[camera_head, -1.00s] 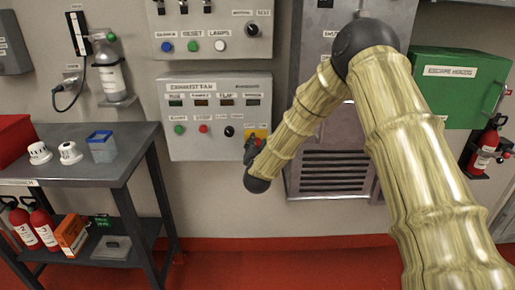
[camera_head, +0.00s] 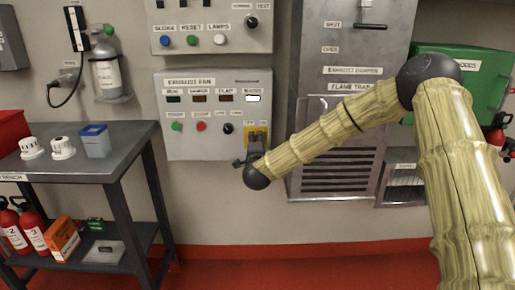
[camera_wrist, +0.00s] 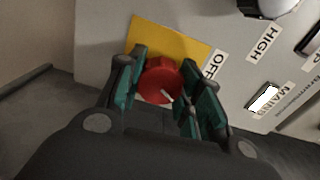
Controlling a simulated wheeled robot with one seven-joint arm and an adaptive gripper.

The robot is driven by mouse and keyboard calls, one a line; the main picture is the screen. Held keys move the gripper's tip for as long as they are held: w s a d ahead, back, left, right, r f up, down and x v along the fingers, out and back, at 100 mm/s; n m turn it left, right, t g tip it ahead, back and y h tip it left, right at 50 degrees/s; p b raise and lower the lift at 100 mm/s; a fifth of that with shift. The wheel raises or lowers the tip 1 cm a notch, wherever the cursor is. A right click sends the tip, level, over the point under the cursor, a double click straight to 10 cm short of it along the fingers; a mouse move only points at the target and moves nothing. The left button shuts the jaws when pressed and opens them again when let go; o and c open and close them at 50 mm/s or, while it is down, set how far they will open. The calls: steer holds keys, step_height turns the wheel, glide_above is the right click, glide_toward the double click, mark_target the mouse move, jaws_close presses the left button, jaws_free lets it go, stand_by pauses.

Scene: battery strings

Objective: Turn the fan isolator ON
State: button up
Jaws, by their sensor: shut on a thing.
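The fan isolator is a red rotary knob (camera_wrist: 160,78) on a yellow plate (camera_wrist: 185,38), with an OFF label (camera_wrist: 213,64) beside the plate in the wrist view. In the head view the yellow plate (camera_head: 265,134) is at the lower right of the exhaust fan panel (camera_head: 203,147), and the knob is hidden behind my gripper. My gripper (camera_head: 254,150) is at the plate. In the wrist view my gripper (camera_wrist: 166,82) has its teal-padded fingers on both sides of the knob, shut on it. The MAINS window (camera_head: 253,98) is lit white; it also shows white in the wrist view (camera_wrist: 264,98).
Another button panel (camera_head: 210,42) is above. A grey damper cabinet (camera_head: 350,75) and a green box (camera_head: 480,75) are to the right. A workbench (camera_head: 110,150) with white round parts and a blue-topped container (camera_head: 96,145) stands at the left.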

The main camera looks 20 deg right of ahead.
steer(key=shift+d+f+m+b, duration=0.1)
steer(key=shift+m+b, duration=0.35)
steer(key=shift+m, duration=0.25)
steer(key=shift+d+f+m+b, duration=0.1)
steer(key=shift+m+b, duration=0.35)
steer(key=shift+m, duration=0.25)
steer(key=shift+a, duration=0.1)
steer(key=o, duration=1.1)
steer(key=shift+c, duration=0.2)
steer(key=shift+r, duration=0.1)
steer(key=shift+a, duration=0.1)
steer(key=v, duration=1.2)
